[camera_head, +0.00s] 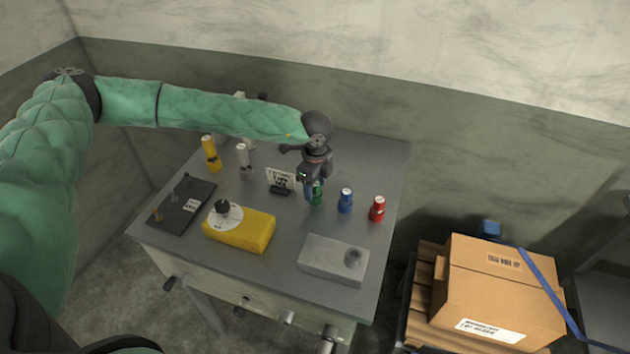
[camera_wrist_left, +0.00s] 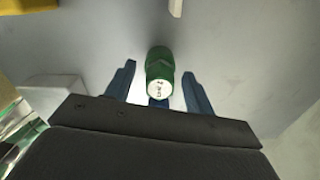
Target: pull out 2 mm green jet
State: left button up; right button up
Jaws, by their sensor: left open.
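The green jet (camera_head: 316,194) stands on the grey table, between the sign and the blue jet. Its white labelled top (camera_wrist_left: 159,89) faces the camera in the left wrist view; the print is too small to read surely. My left gripper (camera_head: 312,186) is above and around it, pointing down. In the left wrist view the two blue fingers (camera_wrist_left: 158,88) are open, one on each side of the green jet, with a gap on both sides. I cannot tell how low the fingertips reach along it. My right gripper is not in view.
A blue jet (camera_head: 345,201) and a red jet (camera_head: 377,208) stand to the right. Yellow (camera_head: 211,154) and grey (camera_head: 243,157) ones stand at the back left. A small sign (camera_head: 281,179), yellow box (camera_head: 239,231), dark tray (camera_head: 181,207) and grey block (camera_head: 333,259) share the table.

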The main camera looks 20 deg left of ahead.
pick_arm(q)
jog(key=shift+c, duration=0.2)
jog(key=c, duration=1)
jog(key=shift+r, duration=0.65)
jog(key=shift+r, duration=2.05)
jog(key=shift+r, duration=0.15)
jog(key=shift+r+b, duration=0.3)
jog(key=shift+r, duration=1.1)
